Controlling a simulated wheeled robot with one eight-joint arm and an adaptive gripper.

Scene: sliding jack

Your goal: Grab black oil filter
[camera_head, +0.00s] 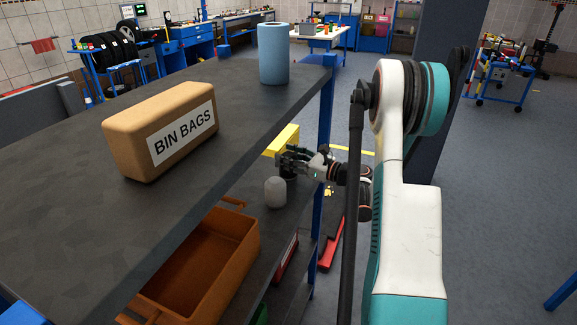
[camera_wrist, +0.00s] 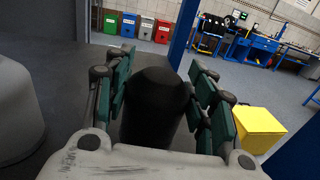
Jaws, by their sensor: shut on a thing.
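The black oil filter (camera_wrist: 155,108) stands between the two green-padded fingers of my gripper (camera_wrist: 162,100) in the wrist view. The fingers are closed about its sides. In the head view my gripper (camera_head: 289,163) reaches in over the lower shelf from the right, and the dark filter (camera_head: 287,185) shows only in part below the fingers. I cannot tell whether it touches the shelf.
A light grey rounded object (camera_head: 275,193) stands close beside the filter on the lower shelf. An orange crate (camera_head: 240,262) is nearer. A yellow box (camera_head: 283,139) is behind. The upper shelf holds a bin bags box (camera_head: 163,128) and a blue roll (camera_head: 273,55). A blue post (camera_head: 326,110) stands near my arm.

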